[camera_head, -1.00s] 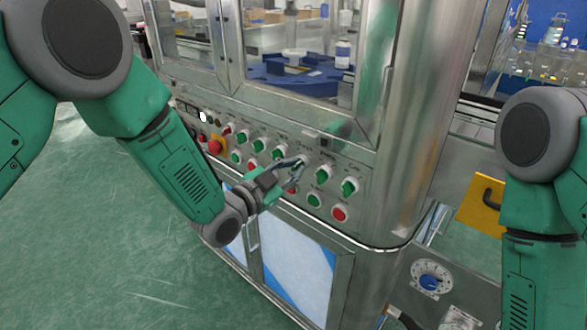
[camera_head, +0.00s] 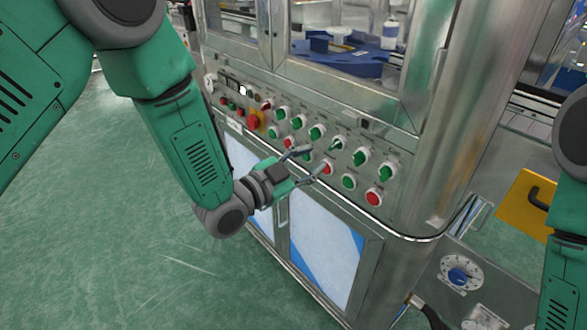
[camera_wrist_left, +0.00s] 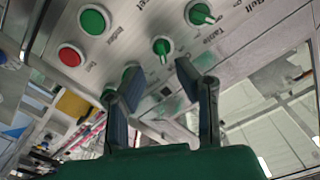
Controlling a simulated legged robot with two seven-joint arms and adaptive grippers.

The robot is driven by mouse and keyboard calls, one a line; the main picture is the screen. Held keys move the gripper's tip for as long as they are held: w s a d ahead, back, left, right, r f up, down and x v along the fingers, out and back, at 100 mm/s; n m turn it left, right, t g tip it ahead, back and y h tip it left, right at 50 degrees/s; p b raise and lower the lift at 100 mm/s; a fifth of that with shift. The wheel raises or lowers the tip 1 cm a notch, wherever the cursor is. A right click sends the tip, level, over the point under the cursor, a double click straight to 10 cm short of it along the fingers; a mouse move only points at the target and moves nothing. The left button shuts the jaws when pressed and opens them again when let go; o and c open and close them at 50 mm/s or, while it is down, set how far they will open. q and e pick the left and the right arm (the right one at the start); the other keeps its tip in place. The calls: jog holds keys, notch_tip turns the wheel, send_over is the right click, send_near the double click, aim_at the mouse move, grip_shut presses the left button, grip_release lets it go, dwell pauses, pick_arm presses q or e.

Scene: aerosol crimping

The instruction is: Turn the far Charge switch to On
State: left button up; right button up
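The control panel (camera_head: 270,128) has an upper row of green rotary switches in white bezels. One switch (camera_head: 337,144) is just above my left gripper's fingertips; others are to its right, one nearer (camera_head: 361,156) and one at the end (camera_head: 386,173). I cannot read which are the Charge switches. My left gripper (camera_head: 313,161) is open and empty, below the upper row, apart from that switch. In the left wrist view its fingers (camera_wrist_left: 148,82) are spread; a green knob (camera_wrist_left: 162,47) shows beyond them and another is partly hidden by a finger. My right gripper is out of view.
Red and green buttons, such as a red one (camera_head: 373,197), form the lower row. A red emergency button on yellow (camera_head: 254,121) is at the panel's left. Cabinet doors (camera_head: 325,245) are below; a rounded steel corner post (camera_head: 475,110) stands right. Green floor is open left.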

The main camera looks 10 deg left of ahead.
pick_arm(q)
jog(key=v, duration=0.5)
jog(key=shift+s+a, duration=0.25)
jog(key=shift+s, duration=0.05)
jog(key=s+a+f+n+g+y, duration=0.3)
jog(key=s+a+f+n+y, duration=0.15)
jog(key=s+f, duration=0.4)
jog(key=s+a+f+n+g+y, duration=0.35)
jog(key=s+a+f, duration=0.2)
jog(key=f, duration=0.65)
jog(key=s+a+f+n+g+y, duration=0.1)
jog(key=s+a+f+n+g, duration=0.1)
jog(key=s, duration=0.7)
jog(key=s+a+f+n+g+y, duration=0.2)
jog(key=s+a+f+n+g, duration=0.1)
jog(key=s, duration=0.6)
jog(key=a+f+g, duration=0.1)
jog(key=a+g, duration=0.1)
jog(key=shift+a, duration=0.35)
jog(key=shift+w+f, duration=0.1)
jog(key=shift+w, duration=0.05)
